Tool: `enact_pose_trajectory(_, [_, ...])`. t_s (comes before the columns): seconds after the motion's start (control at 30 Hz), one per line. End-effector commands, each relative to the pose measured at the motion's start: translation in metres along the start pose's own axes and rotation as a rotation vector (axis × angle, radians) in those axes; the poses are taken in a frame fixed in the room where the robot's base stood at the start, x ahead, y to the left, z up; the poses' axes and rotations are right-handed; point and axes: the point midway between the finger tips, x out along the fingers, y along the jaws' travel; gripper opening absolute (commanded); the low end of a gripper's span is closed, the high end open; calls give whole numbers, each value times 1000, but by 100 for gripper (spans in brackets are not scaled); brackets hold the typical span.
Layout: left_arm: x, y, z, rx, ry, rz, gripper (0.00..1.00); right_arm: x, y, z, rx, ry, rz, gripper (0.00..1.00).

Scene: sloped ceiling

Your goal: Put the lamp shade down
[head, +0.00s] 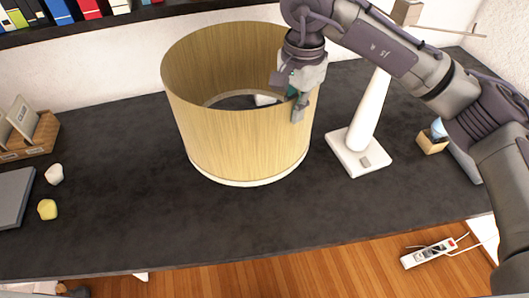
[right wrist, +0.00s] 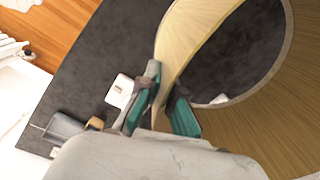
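The lamp shade (head: 235,130) is a wide, open-topped drum of light wood colour with a white lower rim. It is upright at the middle of the dark desk; whether its lower rim touches the desk is hard to tell. My right gripper (head: 296,98) is at its right upper edge. In the right wrist view, the gripper's teal fingers (right wrist: 164,98) stand on either side of the shade's wall (right wrist: 205,30) and appear closed on it. A small white thing (head: 265,99) shows through the shade's opening. My left gripper is not in view.
A white lamp stand (head: 365,122) with a square base stands right of the shade. The front desk (head: 200,230) is clear.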

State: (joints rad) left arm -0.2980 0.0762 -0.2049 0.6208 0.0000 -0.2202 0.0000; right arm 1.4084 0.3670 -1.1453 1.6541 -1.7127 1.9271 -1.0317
Motion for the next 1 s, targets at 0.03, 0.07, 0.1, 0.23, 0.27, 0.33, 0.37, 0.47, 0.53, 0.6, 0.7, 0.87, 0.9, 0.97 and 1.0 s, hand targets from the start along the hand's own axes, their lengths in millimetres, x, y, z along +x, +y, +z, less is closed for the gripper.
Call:
enact_pose_trajectory(0.03, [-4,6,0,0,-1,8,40,1,-4,8,8,-2,0,0])
enact_pose_trajectory(0.07, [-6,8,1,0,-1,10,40,3,-6,13,13,-2,0,0])
enact_pose_trajectory(0.1, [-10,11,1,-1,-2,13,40,6,-8,20,13,-3,0,0])
enact_pose_trajectory(0.23, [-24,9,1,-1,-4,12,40,22,-19,48,9,-5,1,0])
enact_pose_trajectory(0.27, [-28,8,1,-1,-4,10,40,27,-22,54,11,-4,1,0])
enact_pose_trajectory(0.33, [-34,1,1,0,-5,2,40,36,-27,69,11,-4,1,0])
enact_pose_trajectory(0.37, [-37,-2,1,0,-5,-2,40,41,-30,76,10,-5,1,0])
enact_pose_trajectory(0.47, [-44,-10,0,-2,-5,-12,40,52,-36,92,13,-3,0,0])
enact_pose_trajectory(0.53, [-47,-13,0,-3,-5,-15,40,59,-40,100,14,-3,-1,0])
enact_pose_trajectory(0.6, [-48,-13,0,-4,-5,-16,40,64,-42,105,14,-1,-2,0])
enact_pose_trajectory(0.7, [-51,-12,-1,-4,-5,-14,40,70,-43,108,15,-1,-1,0])
enact_pose_trajectory(0.87, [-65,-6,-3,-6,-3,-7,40,91,-42,108,16,-3,2,0])
enact_pose_trajectory(0.9, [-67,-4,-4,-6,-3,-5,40,96,-42,108,16,-2,0,0])
enact_pose_trajectory(0.97, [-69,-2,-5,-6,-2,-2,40,103,-42,108,15,-2,0,0])
enact_pose_trajectory(1.0, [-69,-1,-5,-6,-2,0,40,106,-42,108,14,-1,-2,0])
